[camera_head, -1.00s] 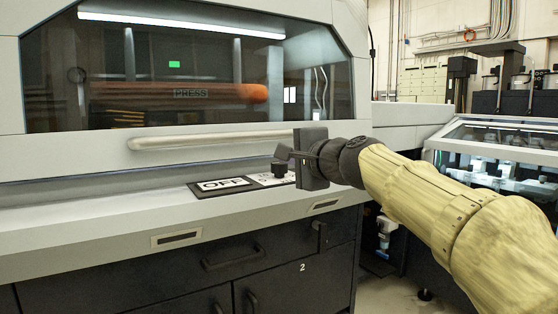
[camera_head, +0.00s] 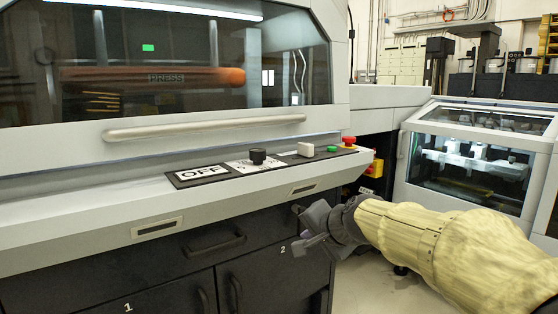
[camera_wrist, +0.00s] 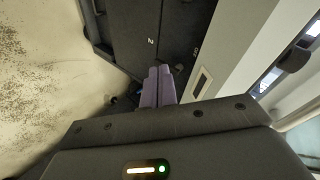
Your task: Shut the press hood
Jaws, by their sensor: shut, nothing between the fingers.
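The press hood (camera_head: 60,135) is a large grey cover with a dark window, and the word PRESS shows on an orange-ended roller behind the glass. Its long pale handle bar (camera_head: 205,128) runs along the lower front. The hood's lower edge sits low, close above the control ledge; I cannot tell whether it is fully seated. My gripper (camera_head: 302,246) is shut and empty. It is below the ledge, in front of the dark cabinet doors, apart from the handle. Its fingers also show together in the wrist view (camera_wrist: 159,85).
The pale ledge (camera_head: 90,222) carries an OFF label (camera_head: 198,172), a black knob (camera_head: 258,156), a green button (camera_head: 332,149) and a red emergency stop (camera_head: 349,141). Dark cabinet doors (camera_head: 262,285) stand below. A second glazed machine (camera_head: 470,165) stands at the right, with floor between.

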